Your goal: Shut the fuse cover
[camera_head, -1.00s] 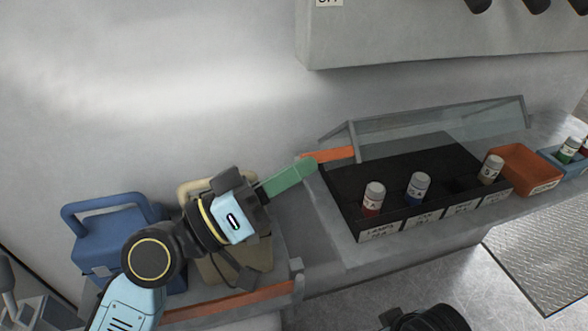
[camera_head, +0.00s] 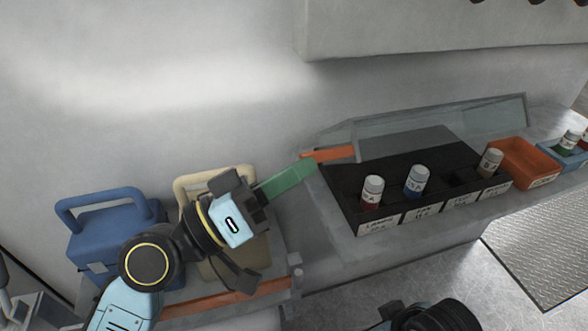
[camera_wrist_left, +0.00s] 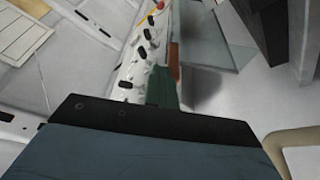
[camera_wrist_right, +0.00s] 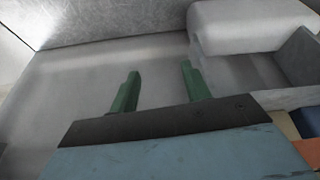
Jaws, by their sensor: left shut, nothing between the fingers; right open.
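The clear, grey-framed fuse cover (camera_head: 440,118) stands raised and tilted at the back of the black fuse box (camera_head: 345,190). The box holds a red fuse (camera_head: 371,193), a blue fuse (camera_head: 416,182) and a brown fuse (camera_head: 490,162), upright behind white labels. My left gripper (camera_head: 312,165) is shut and empty at the box's left side. Its green fingers point at an orange strip (camera_head: 332,155) by the cover's left end; I cannot tell whether they touch. My right gripper (camera_wrist_right: 158,82) is open and empty in the right wrist view, above a plain pale surface.
A blue can (camera_head: 110,230) and a beige can (camera_head: 240,262) with handles stand on the left, by my left arm. An orange bin (camera_head: 533,170) and a blue bin (camera_head: 562,155) with vials stand right of the box. A grey cabinet (camera_head: 430,30) overhangs the back.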

